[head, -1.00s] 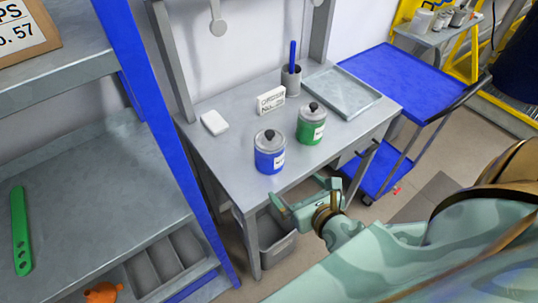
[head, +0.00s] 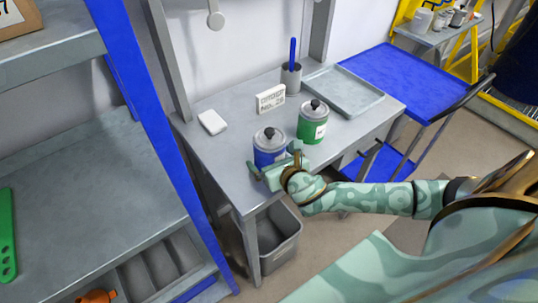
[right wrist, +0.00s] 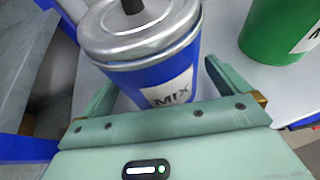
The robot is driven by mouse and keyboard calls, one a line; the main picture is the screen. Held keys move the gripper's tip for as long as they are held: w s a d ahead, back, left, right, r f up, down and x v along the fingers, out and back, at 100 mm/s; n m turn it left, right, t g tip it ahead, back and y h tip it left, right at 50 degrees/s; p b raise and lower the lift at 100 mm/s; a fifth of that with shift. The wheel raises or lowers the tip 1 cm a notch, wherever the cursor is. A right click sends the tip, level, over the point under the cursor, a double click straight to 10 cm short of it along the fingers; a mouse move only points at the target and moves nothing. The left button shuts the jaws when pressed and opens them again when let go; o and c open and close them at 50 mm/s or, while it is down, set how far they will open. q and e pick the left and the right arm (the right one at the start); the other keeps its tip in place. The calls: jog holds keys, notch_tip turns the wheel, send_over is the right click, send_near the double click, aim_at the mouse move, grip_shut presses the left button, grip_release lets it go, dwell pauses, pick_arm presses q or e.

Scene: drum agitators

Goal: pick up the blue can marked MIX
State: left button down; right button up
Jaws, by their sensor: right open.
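The blue can (head: 266,157) stands upright on the grey table near its front edge, with a silver lid and a black knob. In the right wrist view the blue can (right wrist: 152,70) shows a white label reading MIX. My right gripper (head: 276,162) is at the front of the can. In the right wrist view the open right gripper (right wrist: 150,85) has one finger on each side of the can's lower body; I cannot tell whether they touch it. The gripper hides the can's lower front in the head view. My left gripper is not in view.
A green can (head: 312,122) stands right of the blue can and also shows in the right wrist view (right wrist: 283,28). Behind are a white sign block (head: 270,98), a cup with a blue stick (head: 291,78) and a grey tray (head: 345,90). A bin (head: 280,240) sits below.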

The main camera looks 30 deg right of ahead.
jog(key=c, duration=1.3)
